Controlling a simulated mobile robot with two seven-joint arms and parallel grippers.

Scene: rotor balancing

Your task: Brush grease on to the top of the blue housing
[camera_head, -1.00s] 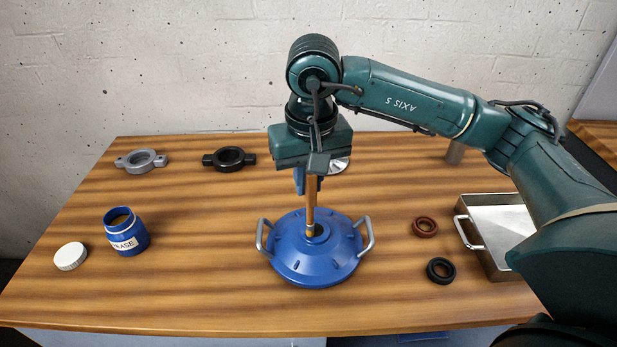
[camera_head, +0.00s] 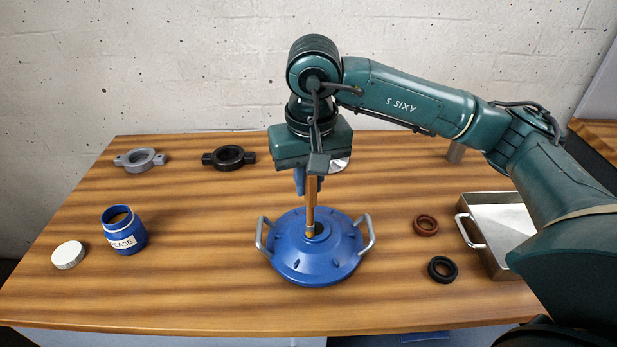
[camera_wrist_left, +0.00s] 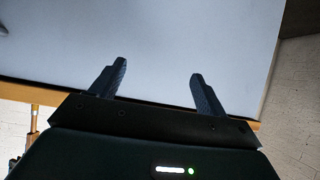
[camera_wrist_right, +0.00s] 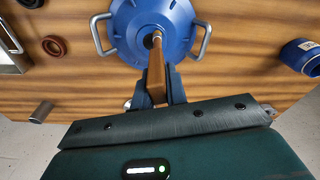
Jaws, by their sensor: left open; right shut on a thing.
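The blue housing (camera_head: 300,262), a round dome with two grey side handles, sits on the middle of the wooden table. My right gripper (camera_head: 308,186) is shut on a wooden-handled brush (camera_head: 311,205) and holds it upright over the housing. The brush's lower end is at the opening in the top centre of the housing; the bristles are hard to make out. The right wrist view shows the brush (camera_wrist_right: 156,72) between the fingers, pointing at the housing (camera_wrist_right: 128,32). The open blue grease jar (camera_head: 124,232) stands at the left. My left gripper (camera_wrist_left: 160,85) is open and empty.
A white lid (camera_head: 68,255) lies left of the jar. A grey ring clamp (camera_head: 140,160) and a black one (camera_head: 229,158) lie at the back. A brown ring (camera_head: 425,225), a black ring (camera_head: 442,269) and a metal tray (camera_head: 497,228) are at the right.

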